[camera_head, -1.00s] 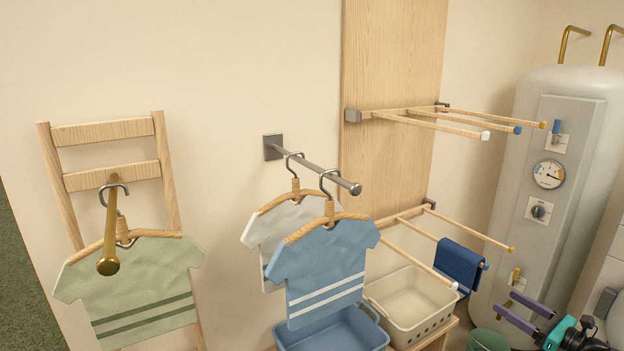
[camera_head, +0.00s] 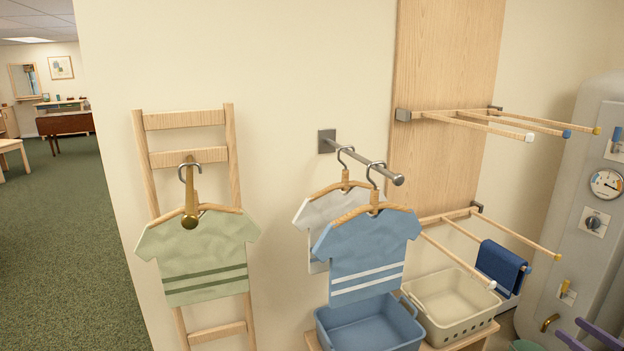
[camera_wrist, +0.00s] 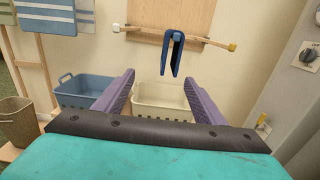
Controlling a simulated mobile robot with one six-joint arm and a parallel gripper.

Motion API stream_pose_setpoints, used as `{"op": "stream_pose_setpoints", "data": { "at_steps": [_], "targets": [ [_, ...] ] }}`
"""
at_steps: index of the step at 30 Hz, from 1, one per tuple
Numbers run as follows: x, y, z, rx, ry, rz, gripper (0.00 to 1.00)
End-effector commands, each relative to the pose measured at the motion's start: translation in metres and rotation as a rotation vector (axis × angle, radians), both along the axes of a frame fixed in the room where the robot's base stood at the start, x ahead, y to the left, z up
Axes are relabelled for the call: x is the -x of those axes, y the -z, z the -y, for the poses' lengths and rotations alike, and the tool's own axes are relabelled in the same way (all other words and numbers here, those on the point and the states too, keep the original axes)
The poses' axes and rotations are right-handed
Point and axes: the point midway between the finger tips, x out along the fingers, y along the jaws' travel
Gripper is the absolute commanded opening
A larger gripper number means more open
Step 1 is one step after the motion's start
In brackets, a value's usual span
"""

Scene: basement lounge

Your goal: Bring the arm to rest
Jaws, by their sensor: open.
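My gripper (camera_wrist: 158,92) shows in the wrist view with its two purple fingers wide apart and nothing between them. In the head view only the purple fingers of my gripper (camera_head: 592,336) show, at the bottom right corner; the rest of the arm is out of the picture. In the wrist view the fingers point toward a cream basket (camera_wrist: 160,95) and a blue cloth (camera_wrist: 173,55) hanging on a wooden rod. The cloth (camera_head: 501,266) hangs on the lower drying rack in the head view. The fingers appear apart from all of these.
Blue (camera_head: 370,328) and cream (camera_head: 452,305) baskets stand below a wall rail (camera_head: 365,160) holding white and blue shirts (camera_head: 365,255). A green shirt (camera_head: 200,252) hangs on a ladder frame (camera_head: 186,120). A grey boiler (camera_head: 580,240) stands right. Carpet (camera_head: 70,240) at left is open.

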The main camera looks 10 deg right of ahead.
Motion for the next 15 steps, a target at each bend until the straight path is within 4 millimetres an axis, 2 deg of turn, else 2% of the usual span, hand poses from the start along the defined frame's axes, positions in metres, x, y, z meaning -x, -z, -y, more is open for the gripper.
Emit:
{"op": "stream_pose_setpoints", "data": {
  "at_steps": [11, 15],
  "targets": [
    [-0.043, 0.004, -0.036, -0.009, -0.074, -0.003, 0.64],
    [-0.062, 0.009, -0.055, -0.019, -0.111, -0.006, 0.64]
  ]
}}
